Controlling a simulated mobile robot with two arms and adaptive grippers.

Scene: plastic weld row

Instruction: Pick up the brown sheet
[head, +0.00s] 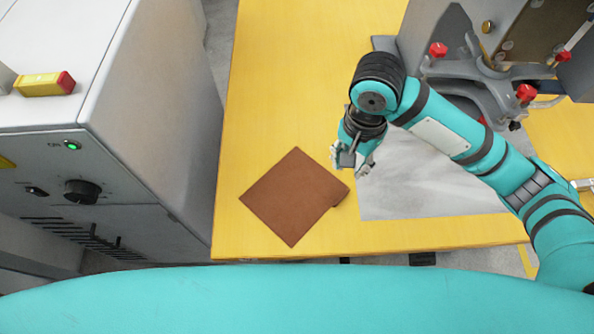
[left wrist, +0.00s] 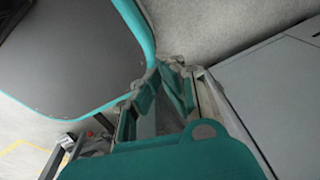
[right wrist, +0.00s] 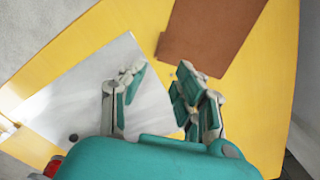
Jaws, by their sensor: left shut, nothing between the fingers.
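The brown sheet (head: 290,197) lies on the yellow table, turned like a diamond in the head view. A small dark notch shows by its right corner. Part of it also shows at the top of the right wrist view (right wrist: 212,32). My right gripper (head: 355,163) is just above and right of the sheet's right corner. In the right wrist view its fingers (right wrist: 160,80) are apart, with nothing between them, and the sheet lies ahead of them. My left gripper (left wrist: 168,75) shows only in the left wrist view, shut and empty, away from the sheet.
A pale grey sheet or plate (head: 430,190) lies on the yellow table (head: 290,60), right of the brown sheet. A grey machine with red knobs (head: 480,70) stands at the back right. A large grey cabinet (head: 150,110) stands left of the table. The table behind the brown sheet is clear.

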